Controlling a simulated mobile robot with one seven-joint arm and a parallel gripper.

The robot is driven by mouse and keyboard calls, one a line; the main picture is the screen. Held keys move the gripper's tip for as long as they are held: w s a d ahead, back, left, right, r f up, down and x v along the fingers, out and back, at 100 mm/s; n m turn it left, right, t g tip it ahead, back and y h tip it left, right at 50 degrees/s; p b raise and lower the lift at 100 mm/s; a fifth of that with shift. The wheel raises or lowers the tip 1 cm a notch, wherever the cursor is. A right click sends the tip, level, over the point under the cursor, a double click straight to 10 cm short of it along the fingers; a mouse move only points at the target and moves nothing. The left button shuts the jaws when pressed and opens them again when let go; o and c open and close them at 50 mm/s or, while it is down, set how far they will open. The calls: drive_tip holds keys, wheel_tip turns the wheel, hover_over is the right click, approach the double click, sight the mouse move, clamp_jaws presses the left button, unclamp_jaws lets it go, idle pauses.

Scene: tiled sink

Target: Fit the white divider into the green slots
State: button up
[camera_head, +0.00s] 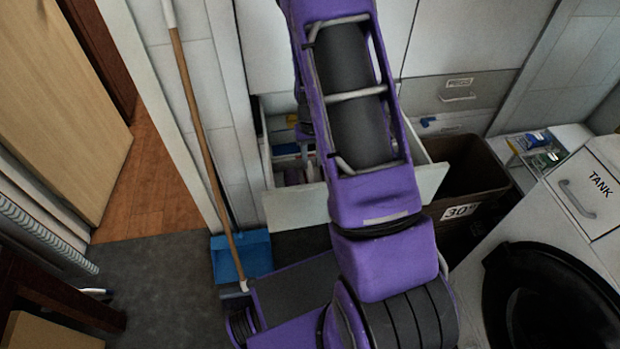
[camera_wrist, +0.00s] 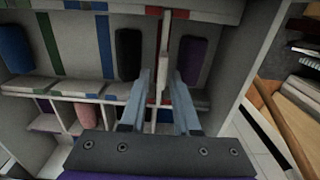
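The thin white divider (camera_wrist: 166,45) stands upright in the open drawer, beside red stripes, in the wrist view. Green slot marks (camera_wrist: 53,45) run down the drawer's back wall to the left, and continue on the nearer ledge. In the head view my arm hides the gripper and most of the drawer's inside, so the divider cannot be made out there.
The drawer (camera_head: 295,208) holds dark rolled items (camera_wrist: 129,52), a blue one (camera_wrist: 15,48) and a pink one (camera_wrist: 84,115). Blue stripes (camera_wrist: 104,45) lie between green and red. A dark bin (camera_head: 470,175) stands right of the drawer. A broom handle (camera_head: 205,150) leans at left.

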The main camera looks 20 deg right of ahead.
sight(310, 175)
drive_tip(key=shift+w+a+f, duration=0.1)
drive_tip(key=shift+f, duration=1.65)
drive_tip(key=shift+w+a+f, duration=0.1)
drive_tip(key=shift+f, duration=1.6)
clamp_jaws()
